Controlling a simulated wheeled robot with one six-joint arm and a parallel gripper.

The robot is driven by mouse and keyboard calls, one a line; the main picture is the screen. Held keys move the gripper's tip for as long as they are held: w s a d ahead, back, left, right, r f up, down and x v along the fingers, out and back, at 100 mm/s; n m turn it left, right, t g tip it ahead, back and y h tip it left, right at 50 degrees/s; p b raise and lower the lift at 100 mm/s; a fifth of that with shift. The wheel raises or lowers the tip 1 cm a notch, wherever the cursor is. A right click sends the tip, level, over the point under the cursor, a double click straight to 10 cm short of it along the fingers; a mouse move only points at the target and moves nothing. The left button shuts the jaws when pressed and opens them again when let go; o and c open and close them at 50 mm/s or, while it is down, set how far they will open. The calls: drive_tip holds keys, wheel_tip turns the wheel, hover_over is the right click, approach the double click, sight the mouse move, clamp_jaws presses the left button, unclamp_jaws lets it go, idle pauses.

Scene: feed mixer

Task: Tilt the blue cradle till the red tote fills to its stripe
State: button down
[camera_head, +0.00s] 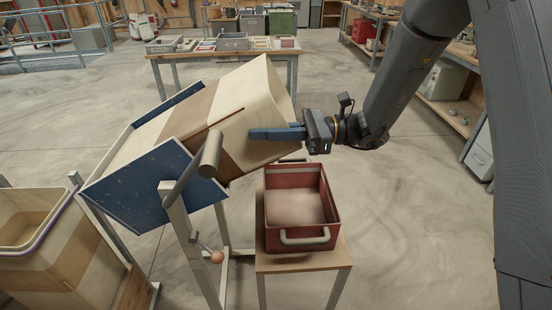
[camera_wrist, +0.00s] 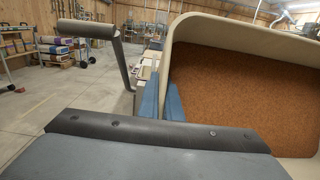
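The blue cradle (camera_head: 155,190) stands on a grey frame at left centre in the head view. It holds a beige and brown bin (camera_head: 255,100), tilted with its mouth toward the right. Brown feed (camera_wrist: 245,95) shows inside the bin in the wrist view. My gripper (camera_head: 255,133) has its blue fingers along the bin's near wall at the mouth. In the wrist view my gripper (camera_wrist: 162,98) has the rim between its fingers, apparently shut on it. The red tote (camera_head: 272,215) sits below the mouth.
A grey bar handle (camera_head: 210,152) juts from the cradle's near side. The tote rests on a small wooden stand (camera_head: 335,252). Another beige bin (camera_head: 75,250) stands at lower left. A bench (camera_head: 225,55) with trays is behind.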

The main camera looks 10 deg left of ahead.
sight(275, 154)
drive_tip(key=shift+f, duration=0.15)
drive_tip(key=f+b, duration=0.1)
drive_tip(key=f, duration=0.1)
drive_tip(key=d+f+b, duration=0.1)
drive_tip(key=f, duration=0.1)
drive_tip(key=d+f, duration=0.1)
drive_tip(key=f, duration=0.1)
drive_tip(key=shift+w+d+b, duration=0.2)
drive_tip(key=shift+d+b, duration=0.05)
drive_tip(key=shift+b, duration=0.15)
wheel_tip(275, 154, down, 6)
drive_tip(key=d+b, duration=0.1)
drive_tip(key=b, duration=0.2)
drive_tip(key=shift+f, duration=0.25)
drive_tip(key=shift+w, duration=0.1)
wheel_tip(275, 154, down, 6)
drive_tip(key=b, duration=0.2)
drive_tip(key=shift+a+r+b, duration=0.15)
drive_tip(key=shift+b, duration=0.25)
drive_tip(key=shift+r, duration=0.2)
idle(4.8)
